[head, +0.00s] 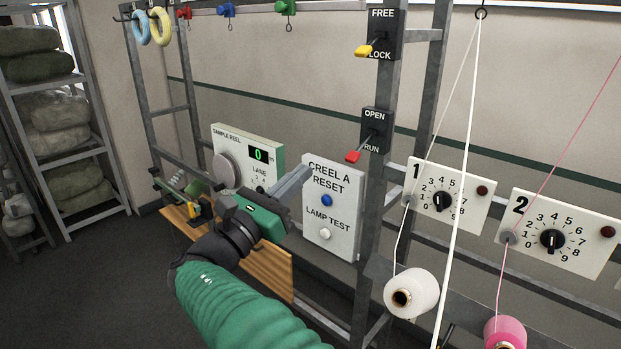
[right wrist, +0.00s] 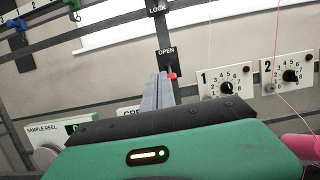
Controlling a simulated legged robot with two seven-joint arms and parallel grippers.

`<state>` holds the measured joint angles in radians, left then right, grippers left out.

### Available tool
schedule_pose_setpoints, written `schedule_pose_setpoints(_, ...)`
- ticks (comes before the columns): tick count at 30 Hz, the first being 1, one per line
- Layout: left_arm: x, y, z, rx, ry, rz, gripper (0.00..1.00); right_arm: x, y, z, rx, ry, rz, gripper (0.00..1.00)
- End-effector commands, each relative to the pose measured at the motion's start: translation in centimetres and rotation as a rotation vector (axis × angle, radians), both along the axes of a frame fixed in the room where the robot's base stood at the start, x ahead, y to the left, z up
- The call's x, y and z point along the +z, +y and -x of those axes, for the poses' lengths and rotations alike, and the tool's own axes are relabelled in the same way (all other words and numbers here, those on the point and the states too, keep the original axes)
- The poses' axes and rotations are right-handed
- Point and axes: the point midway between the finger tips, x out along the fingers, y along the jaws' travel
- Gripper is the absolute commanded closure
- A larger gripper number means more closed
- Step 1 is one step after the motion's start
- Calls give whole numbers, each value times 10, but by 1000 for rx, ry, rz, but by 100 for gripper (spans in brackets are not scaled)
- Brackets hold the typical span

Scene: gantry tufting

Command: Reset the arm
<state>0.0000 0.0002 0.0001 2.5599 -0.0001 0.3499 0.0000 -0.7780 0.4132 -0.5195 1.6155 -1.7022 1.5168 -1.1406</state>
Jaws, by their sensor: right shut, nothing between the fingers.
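My right arm, with a green sleeve, reaches up from the bottom of the head view. My right gripper (head: 304,173) is shut and empty, with its grey fingers pressed together and pointing up to the right. In the head view its fingertips overlap the left edge of the white CREEL A RESET panel (head: 345,235). I cannot tell how far they are from it. The panel carries a blue button (head: 327,201) and a white lamp test button (head: 325,233), both uncovered. In the right wrist view the shut fingers (right wrist: 160,80) point towards the frame below the OPEN/RUN switch (right wrist: 166,52). My left gripper is out of view.
The sample reel box (head: 262,150) with a green 0 display is left of the panel. A red-handled OPEN/RUN switch (head: 376,122) and a yellow-handled FREE/LOCK switch (head: 384,28) are on the post. Dials 1 (head: 470,195) and 2 (head: 565,220), and yarn cones (head: 420,290), are right.

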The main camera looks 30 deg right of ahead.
Motion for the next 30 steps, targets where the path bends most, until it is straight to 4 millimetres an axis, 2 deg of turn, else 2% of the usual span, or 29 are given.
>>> schedule_pose_setpoints(12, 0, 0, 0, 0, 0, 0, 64, -1, -1, -1, 2, 1, -3, 100)
schedule_pose_setpoints(14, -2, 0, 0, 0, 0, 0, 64, -9, -5, -1, 4, 6, -25, 100)
schedule_pose_setpoints(16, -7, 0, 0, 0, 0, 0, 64, -35, -17, 0, 4, 19, -93, 100)
schedule_pose_setpoints(17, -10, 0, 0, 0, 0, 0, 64, -51, -25, 1, 3, 27, -140, 100)
schedule_pose_setpoints(20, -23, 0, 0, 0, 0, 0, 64, -129, -53, 12, -9, 41, -368, 100)
schedule_pose_setpoints(21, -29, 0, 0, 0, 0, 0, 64, -165, -62, 20, -22, 38, -480, 100)
schedule_pose_setpoints(23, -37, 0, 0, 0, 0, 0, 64, -218, -70, 36, -54, 17, -653, 100)
schedule_pose_setpoints(24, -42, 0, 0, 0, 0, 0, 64, -253, -72, 49, -83, -7, -771, 100)
schedule_pose_setpoints(26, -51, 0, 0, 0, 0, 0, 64, -304, -70, 71, -141, -59, -953, 100)
schedule_pose_setpoints(27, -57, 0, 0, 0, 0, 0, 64, -338, -65, 88, -191, -106, -1077, 100)
schedule_pose_setpoints(29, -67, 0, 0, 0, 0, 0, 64, -386, -52, 114, -287, -202, -1266, 100)
schedule_pose_setpoints(30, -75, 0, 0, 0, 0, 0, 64, -416, -40, 132, -365, -286, -1393, 100)
